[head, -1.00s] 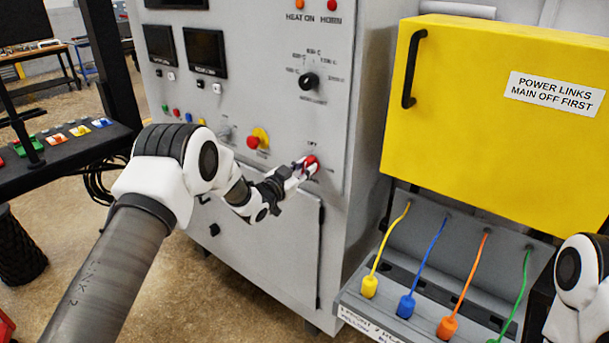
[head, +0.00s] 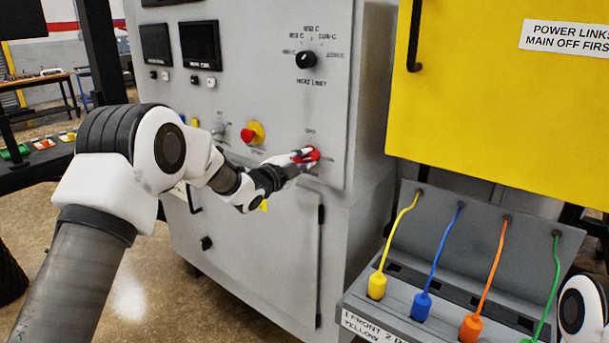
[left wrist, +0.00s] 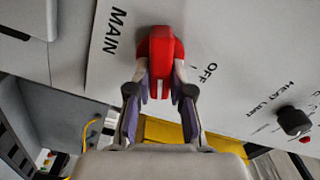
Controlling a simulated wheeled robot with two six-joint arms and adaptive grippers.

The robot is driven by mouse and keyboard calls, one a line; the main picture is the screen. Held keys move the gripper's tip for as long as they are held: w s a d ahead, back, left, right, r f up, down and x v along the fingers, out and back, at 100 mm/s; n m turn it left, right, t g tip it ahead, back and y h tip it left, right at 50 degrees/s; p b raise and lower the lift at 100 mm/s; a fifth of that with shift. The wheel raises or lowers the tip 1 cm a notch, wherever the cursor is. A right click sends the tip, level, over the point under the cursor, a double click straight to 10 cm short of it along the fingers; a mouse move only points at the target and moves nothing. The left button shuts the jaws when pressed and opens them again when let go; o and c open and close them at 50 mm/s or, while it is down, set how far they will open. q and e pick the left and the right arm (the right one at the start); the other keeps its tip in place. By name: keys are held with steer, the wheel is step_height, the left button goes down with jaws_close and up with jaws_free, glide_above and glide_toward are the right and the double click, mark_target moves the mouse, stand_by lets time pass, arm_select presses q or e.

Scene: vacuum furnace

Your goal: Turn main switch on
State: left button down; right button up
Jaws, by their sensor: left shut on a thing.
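The main switch is a red handle (left wrist: 161,62) on the grey furnace panel, with the words MAIN and OFF printed beside it in the left wrist view. It also shows at the lower right of the panel in the head view (head: 313,153). My left gripper (left wrist: 161,88) is at the panel with a finger on each side of the red handle, shut on it. In the head view the left gripper (head: 302,160) partly covers the switch. My right gripper is not in view; only a piece of my right arm shows at the right edge.
A red and yellow emergency button (head: 250,134) and a black heat limit knob (head: 306,60) are on the panel nearby. A yellow cover (head: 490,110) stands at the right, above a grey rack with yellow, blue, orange and green plugs (head: 472,325).

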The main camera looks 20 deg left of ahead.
arm_select(q)
steer(key=m+b, duration=0.1)
steer(key=b, duration=0.1)
steer(key=m+b, duration=0.2)
steer(key=shift+f, duration=0.4)
steer(key=shift+r+m+b, duration=0.2)
steer(key=shift+m+b, duration=0.7)
steer(key=shift+r, duration=0.1)
steer(key=c, duration=1)
jaws_free()
steer(key=shift+c, duration=0.2)
steer(key=v, duration=1.2)
